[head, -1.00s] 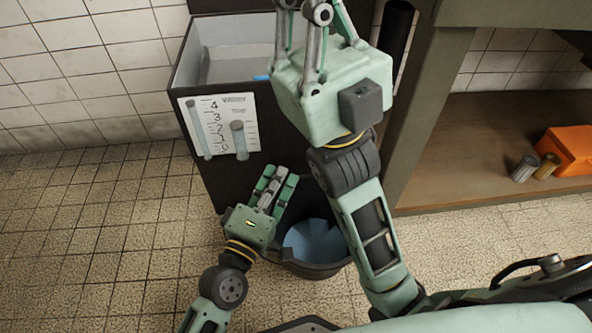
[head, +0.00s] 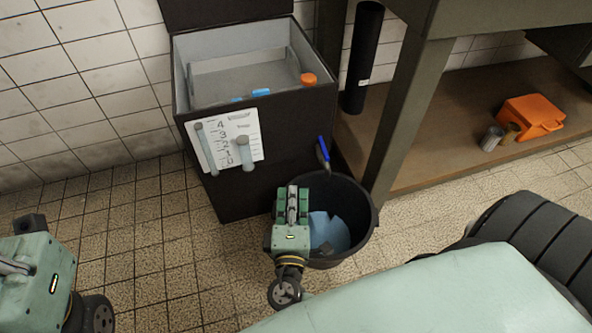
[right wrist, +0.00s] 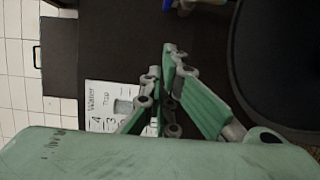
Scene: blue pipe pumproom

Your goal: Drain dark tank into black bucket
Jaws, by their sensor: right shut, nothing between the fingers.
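The dark tank (head: 285,178) is a black box with an open top and a white gauge plate (head: 250,125) on its front. A blue-handled valve (head: 323,154) shows low at its right side. The black bucket (head: 368,208) stands in front of it, with a light blue patch inside that I cannot identify. My right gripper (head: 292,190) is shut and empty, overlapping the bucket's left rim; contact is unclear. In the right wrist view, its fingers (right wrist: 172,75) cover part of the gauge. My left gripper's body (head: 35,270) is at the left edge; its fingers are hidden.
Inside the tank top are an orange cap (head: 309,79) and blue pieces (head: 261,92). A black cylinder (head: 364,60) stands by the table leg (head: 398,125). An orange box (head: 531,117) and small cans (head: 492,138) lie on the shelf. Floor left of the tank is clear.

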